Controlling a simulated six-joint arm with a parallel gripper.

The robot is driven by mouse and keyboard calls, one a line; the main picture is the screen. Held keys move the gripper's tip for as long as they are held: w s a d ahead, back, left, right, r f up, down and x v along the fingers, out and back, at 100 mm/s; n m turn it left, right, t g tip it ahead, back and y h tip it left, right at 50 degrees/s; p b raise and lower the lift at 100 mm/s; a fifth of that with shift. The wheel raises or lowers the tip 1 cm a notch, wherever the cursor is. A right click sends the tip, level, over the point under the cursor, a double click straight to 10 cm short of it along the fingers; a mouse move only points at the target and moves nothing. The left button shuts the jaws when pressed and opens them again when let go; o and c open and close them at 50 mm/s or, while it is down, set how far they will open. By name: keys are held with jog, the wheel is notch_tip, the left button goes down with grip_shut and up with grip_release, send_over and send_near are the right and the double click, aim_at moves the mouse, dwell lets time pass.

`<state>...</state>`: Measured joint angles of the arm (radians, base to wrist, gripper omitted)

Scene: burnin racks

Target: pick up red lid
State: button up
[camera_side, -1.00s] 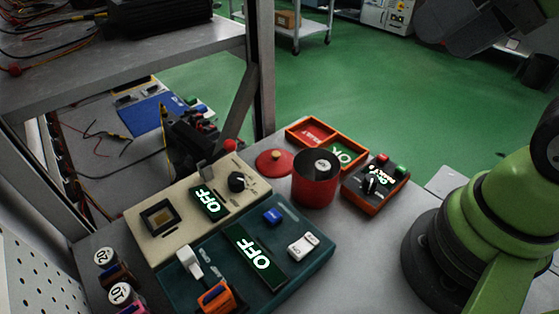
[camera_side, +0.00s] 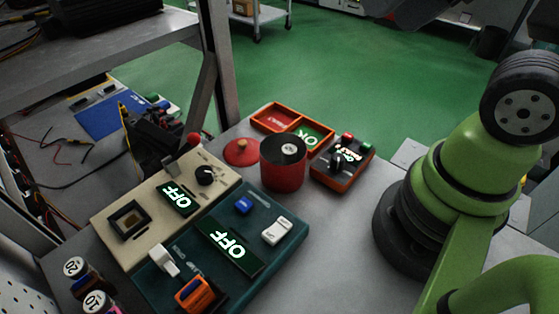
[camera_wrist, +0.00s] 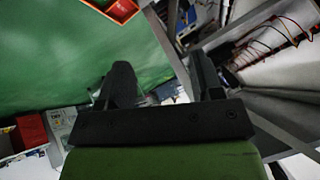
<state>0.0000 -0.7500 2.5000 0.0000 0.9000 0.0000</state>
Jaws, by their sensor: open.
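The red lid (camera_side: 241,151) is a round red disc with a small tan knob. It lies on the grey bench in the side view, left of the red pot (camera_side: 283,166). The pot is open and holds a round part with a white label. In the wrist view my gripper (camera_wrist: 163,85) is open, with its two dark fingers apart and nothing between them. That view looks out over the green floor and shelving, and the lid does not show in it. My gripper is outside the side view, where only my green arm links show at the right.
A red-and-green sorting tray (camera_side: 293,127) and an orange-edged control box (camera_side: 342,162) stand behind and right of the pot. A beige panel (camera_side: 137,253) and a teal panel (camera_side: 290,243) with "OFF" displays lie in front. A metal rack post (camera_side: 205,90) rises behind the lid.

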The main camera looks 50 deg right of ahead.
dwell(0.4)
jog(key=o, duration=0.8)
jog(key=shift+c, duration=0.2)
jog(key=g+h, duration=0.3)
jog(key=g, duration=0.3)
send_over(242, 143)
jog(key=f, duration=2.5)
jog(key=shift+d+f, duration=0.1)
jog(key=shift+d, duration=0.15)
jog(key=shift+a+f, duration=0.2)
jog(key=shift+f, duration=2.65)
